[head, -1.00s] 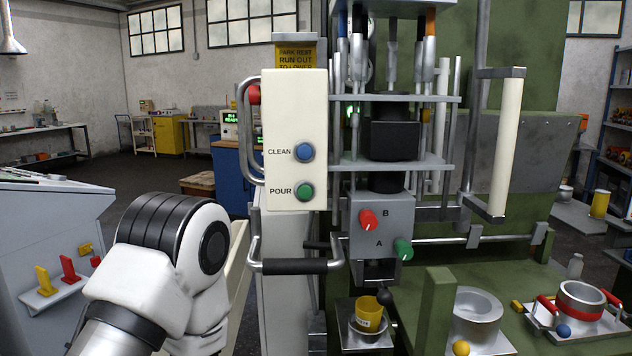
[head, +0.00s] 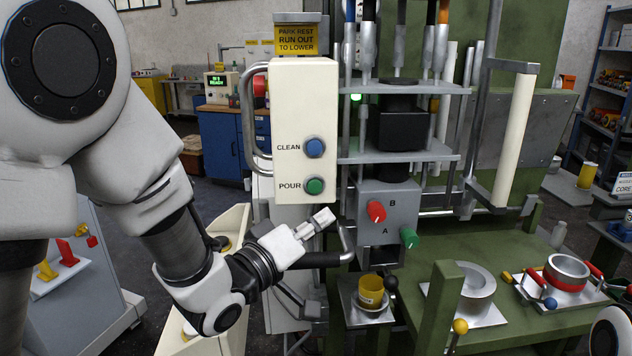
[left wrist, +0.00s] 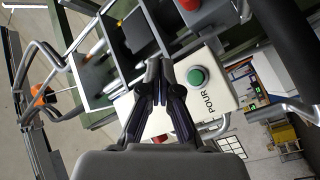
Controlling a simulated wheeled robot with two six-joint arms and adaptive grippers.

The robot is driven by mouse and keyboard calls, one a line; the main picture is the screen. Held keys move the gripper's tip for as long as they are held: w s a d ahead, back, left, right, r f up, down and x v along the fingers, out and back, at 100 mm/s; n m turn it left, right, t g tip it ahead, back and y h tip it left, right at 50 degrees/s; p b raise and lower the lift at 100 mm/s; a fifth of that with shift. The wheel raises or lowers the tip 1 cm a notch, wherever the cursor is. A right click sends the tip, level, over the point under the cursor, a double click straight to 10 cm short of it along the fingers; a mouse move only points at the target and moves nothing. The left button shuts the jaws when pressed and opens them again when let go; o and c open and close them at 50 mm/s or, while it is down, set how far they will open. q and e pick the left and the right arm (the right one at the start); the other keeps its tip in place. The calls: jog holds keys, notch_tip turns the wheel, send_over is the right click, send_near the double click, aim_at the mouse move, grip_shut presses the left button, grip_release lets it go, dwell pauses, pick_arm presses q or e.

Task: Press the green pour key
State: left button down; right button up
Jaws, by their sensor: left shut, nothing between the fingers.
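The green pour key (head: 315,186) is a round button low on the cream control box (head: 290,100), beside the label POUR. A blue CLEAN key (head: 315,147) sits above it. My left gripper (head: 325,217) is shut and empty, a little below the green key in the head view and apart from it as far as I can tell. In the left wrist view the green key (left wrist: 197,76) shows to the right of my shut fingertips (left wrist: 153,68). My right gripper is not in view.
A bar handle (head: 315,259) lies just below my left gripper. A curved grab handle (head: 247,115) runs along the box's left side. A grey block with a red knob (head: 376,211) and green knob (head: 408,237) stands to the right. A yellow cup (head: 371,290) sits below.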

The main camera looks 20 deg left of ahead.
aim_at(313, 195)
pick_arm(q)
jog(key=w+a, duration=0.1)
jog(key=w, duration=0.1)
jog(key=w+a+p, duration=0.1)
jog(key=w, duration=0.2)
jog(key=w+a, duration=0.1)
jog(key=w, duration=0.2)
jog(key=shift+w+a+f+p, duration=0.1)
jog(key=shift+w+a+p, duration=0.05)
jog(key=shift+a+p, duration=0.2)
dwell(1.3)
jog(key=shift+w+a, duration=0.2)
jog(key=shift+w, duration=0.15)
jog(key=shift+w+a, duration=0.15)
jog(key=shift+w, duration=0.2)
dwell(0.7)
jog(key=shift+s, duration=0.1)
jog(key=shift+s+d, duration=0.35)
jog(key=shift+s, duration=0.3)
